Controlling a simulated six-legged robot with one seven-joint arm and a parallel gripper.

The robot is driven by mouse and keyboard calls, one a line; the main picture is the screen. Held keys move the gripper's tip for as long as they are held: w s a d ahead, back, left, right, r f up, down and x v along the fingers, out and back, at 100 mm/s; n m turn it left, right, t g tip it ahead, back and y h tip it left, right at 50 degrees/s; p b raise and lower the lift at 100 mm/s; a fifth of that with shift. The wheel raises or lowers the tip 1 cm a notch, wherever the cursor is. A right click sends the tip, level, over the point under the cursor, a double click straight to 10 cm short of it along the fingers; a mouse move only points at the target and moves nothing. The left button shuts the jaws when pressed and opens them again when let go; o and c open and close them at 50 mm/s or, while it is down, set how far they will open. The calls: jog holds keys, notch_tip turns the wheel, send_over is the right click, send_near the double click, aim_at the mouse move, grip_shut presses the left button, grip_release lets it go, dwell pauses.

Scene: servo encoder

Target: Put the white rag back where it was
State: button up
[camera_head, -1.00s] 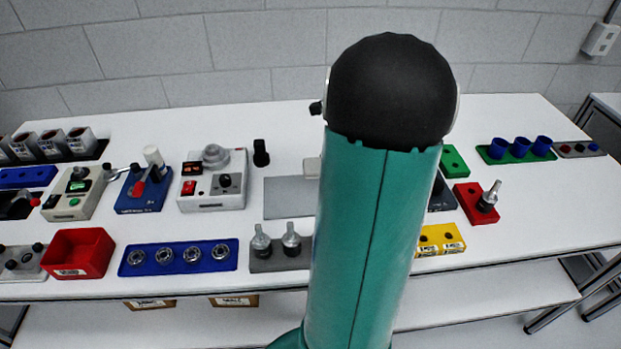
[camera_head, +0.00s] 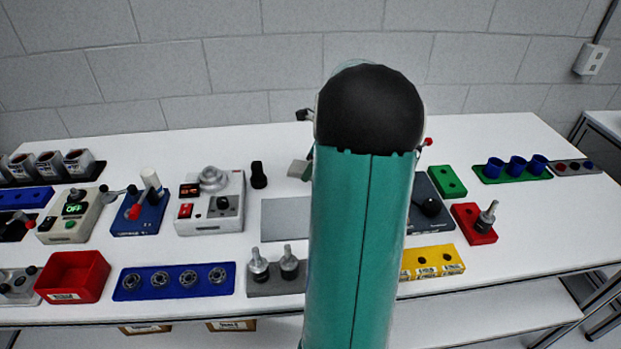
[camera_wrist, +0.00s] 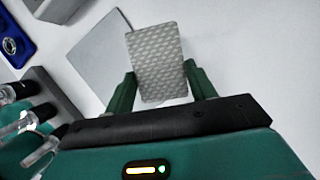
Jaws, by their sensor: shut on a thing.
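The white rag (camera_wrist: 157,62) looks like a pale grey, patterned block in the wrist view. My gripper (camera_wrist: 158,80) is shut on it, with one green finger at each side. A small pale corner that looks like the rag (camera_head: 299,169) shows left of my arm in the head view. A flat grey plate (camera_head: 286,220) lies bare on the table. It also shows beyond the rag, to the left, in the wrist view (camera_wrist: 97,48). The rag appears to be above the white tabletop, apart from the plate; its height is unclear.
Two metal-tipped posts (camera_head: 274,266) stand on a grey base in front of the plate. A yellow block (camera_head: 432,262) and a red block (camera_head: 474,223) are at right.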

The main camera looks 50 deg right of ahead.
send_over(306, 186)
jog(key=s, duration=0.1)
jog(key=f, duration=0.5)
jog(key=shift+s+d, duration=0.2)
jog(key=shift+d, duration=0.05)
jog(key=shift+f, duration=1.45)
jog(key=shift+f, duration=0.15)
jog(key=o, duration=0.7)
jog(key=shift+c, duration=0.2)
jog(key=v, duration=1.2)
jog(key=shift+r, duration=0.2)
